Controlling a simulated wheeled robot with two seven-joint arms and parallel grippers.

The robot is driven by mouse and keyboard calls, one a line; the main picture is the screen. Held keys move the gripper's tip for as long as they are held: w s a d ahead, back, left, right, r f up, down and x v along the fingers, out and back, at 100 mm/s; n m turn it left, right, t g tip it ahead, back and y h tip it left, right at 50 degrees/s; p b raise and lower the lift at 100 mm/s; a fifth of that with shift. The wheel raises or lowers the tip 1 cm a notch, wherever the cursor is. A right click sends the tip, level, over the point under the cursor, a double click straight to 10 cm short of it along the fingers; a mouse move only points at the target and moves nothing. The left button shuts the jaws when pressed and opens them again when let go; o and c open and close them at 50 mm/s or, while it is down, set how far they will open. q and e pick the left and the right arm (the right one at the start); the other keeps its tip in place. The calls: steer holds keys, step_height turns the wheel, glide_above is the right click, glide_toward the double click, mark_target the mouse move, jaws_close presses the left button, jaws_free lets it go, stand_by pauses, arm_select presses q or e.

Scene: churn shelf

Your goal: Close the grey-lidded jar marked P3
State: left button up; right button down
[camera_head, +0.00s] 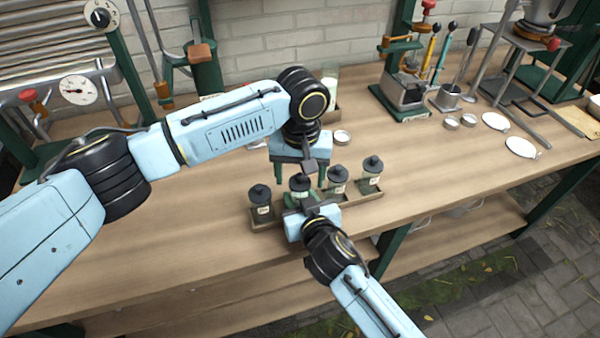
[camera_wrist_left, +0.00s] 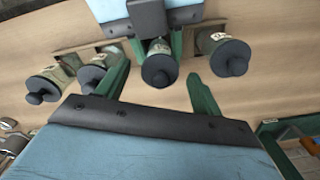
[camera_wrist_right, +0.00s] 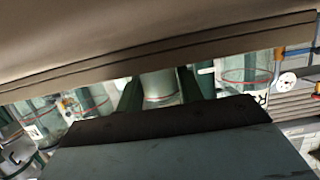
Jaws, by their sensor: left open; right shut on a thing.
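Several small glass jars with dark grey knobbed lids stand in a row in a wooden tray (camera_head: 367,197). The second jar from the left (camera_head: 299,184) is held in my right gripper (camera_head: 301,198), which is shut on its body from the front. That jar also shows in the left wrist view (camera_wrist_left: 159,53) and right wrist view (camera_wrist_right: 160,88). Its lid rests on top; whether it is fully seated cannot be told. The labels are too small to read, so I cannot tell which is P3.
The other jars, left (camera_head: 261,205), third (camera_head: 338,179) and right (camera_head: 372,174), stand close beside it. A small round dish (camera_head: 342,138) lies behind. A green press (camera_head: 403,85) stands at the back right. The table's left front is clear.

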arm_select(q)
step_height(320, 180, up, 12)
stand_by(0.5)
steer(key=shift+d, duration=0.1)
arm_select(e)
steer(key=c, duration=0.8)
jaws_free()
steer(key=shift+c, duration=0.2)
arm_select(q)
steer(key=shift+r+p, duration=0.8)
steer(key=shift+r, duration=0.05)
arm_select(e)
steer(key=v, duration=1.3)
steer(key=shift+s, duration=0.2)
